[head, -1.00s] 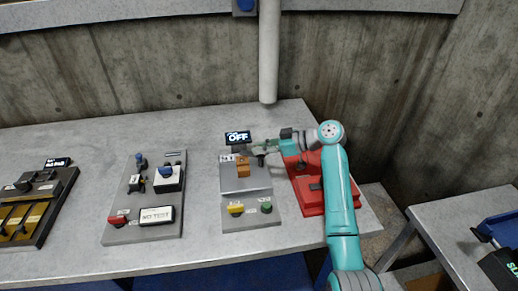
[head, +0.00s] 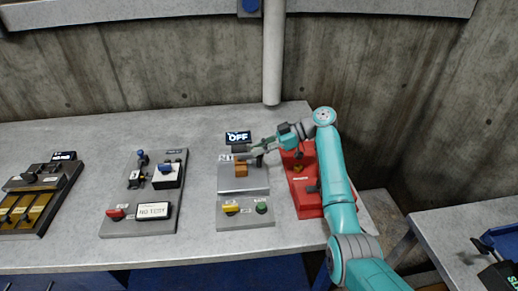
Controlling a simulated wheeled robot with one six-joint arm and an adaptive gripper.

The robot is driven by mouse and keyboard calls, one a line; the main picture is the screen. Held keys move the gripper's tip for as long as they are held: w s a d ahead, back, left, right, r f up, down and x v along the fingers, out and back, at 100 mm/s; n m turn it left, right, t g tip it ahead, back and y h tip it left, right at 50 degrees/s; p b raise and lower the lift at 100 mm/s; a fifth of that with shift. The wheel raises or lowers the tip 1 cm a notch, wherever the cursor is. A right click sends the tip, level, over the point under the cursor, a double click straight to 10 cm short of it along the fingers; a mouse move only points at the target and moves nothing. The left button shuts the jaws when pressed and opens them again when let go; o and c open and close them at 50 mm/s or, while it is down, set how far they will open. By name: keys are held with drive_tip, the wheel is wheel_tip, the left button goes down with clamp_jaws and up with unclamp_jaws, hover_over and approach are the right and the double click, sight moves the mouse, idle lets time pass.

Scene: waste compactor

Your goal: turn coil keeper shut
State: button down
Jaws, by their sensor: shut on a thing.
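The grey panel (head: 245,211) with the lit OFF display (head: 238,138) stands on the bench, left of the red unit. An orange-brown block (head: 241,170) sits on its upper part. The coil keeper (head: 259,160) seems to be the small dark piece just right of and above this block; it is small and partly covered. My gripper (head: 252,154) reaches in from the right, below the display, and is shut on the keeper. Its exact hold and the keeper's angle are too small to make out.
The red unit (head: 306,198) stands close under my arm. A yellow knob (head: 231,208) and a green knob (head: 262,208) are on the panel's lower part. Another grey panel (head: 146,226) lies to the left, with bare bench between. A pipe (head: 272,60) hangs behind.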

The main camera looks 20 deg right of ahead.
drive_tip(key=shift+f, duration=0.1)
drive_tip(key=c, duration=1.2)
unclamp_jaws()
drive_tip(key=v, duration=1.2)
